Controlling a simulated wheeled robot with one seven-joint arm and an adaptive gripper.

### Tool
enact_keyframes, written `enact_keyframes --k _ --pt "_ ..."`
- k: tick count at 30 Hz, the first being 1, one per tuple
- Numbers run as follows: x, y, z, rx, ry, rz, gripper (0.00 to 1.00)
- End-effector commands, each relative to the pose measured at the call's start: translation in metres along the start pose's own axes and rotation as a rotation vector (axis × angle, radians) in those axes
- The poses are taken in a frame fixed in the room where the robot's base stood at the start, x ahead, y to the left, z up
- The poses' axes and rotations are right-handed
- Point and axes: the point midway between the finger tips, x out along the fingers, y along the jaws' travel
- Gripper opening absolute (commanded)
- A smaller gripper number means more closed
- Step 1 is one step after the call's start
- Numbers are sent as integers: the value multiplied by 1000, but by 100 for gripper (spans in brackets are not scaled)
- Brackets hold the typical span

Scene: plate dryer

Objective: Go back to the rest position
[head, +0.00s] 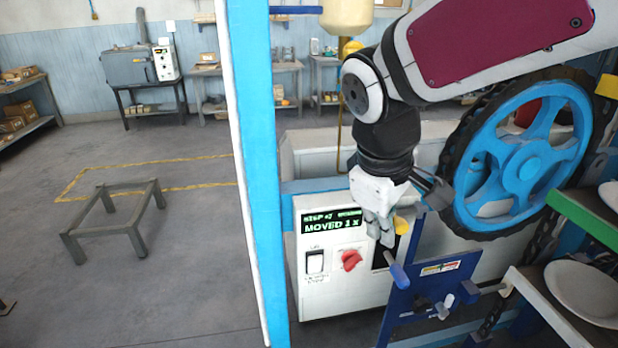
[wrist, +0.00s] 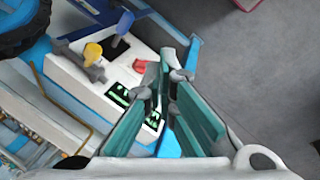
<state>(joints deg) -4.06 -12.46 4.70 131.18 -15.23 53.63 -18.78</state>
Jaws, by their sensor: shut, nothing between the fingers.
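My gripper (head: 385,238) points down in front of the white control box (head: 322,292) in the head view. Its fingers are close together and hold nothing. The box has a display (head: 332,221) with green text that reads in part "MOVED 1 X", a red knob (head: 349,260) and a white switch (head: 315,262). A yellow knob (head: 401,225) and a blue-handled lever (head: 398,274) are right beside the fingertips; I cannot tell if they touch. In the wrist view my gripper (wrist: 168,62) shows over the box, with the red knob (wrist: 139,66) and yellow knob (wrist: 93,52) to its left.
A blue post (head: 258,170) stands left of the box. A large blue wheel (head: 525,160) with a dark rim is at the right, near my arm. A low metal stand (head: 115,215) is on the open floor at left.

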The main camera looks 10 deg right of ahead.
Motion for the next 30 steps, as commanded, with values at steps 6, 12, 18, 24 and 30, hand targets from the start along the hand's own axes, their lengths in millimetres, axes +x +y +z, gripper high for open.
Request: enact_keyframes --k 6,12,18,24,30 --pt "0 0 0 3 2 0 0" --pt "-19 -5 18 143 72 -2 0" --pt "-46 -21 49 409 213 -34 0" --pt "-61 -35 69 602 323 -78 0" --pt "-65 -41 74 668 360 -99 0"
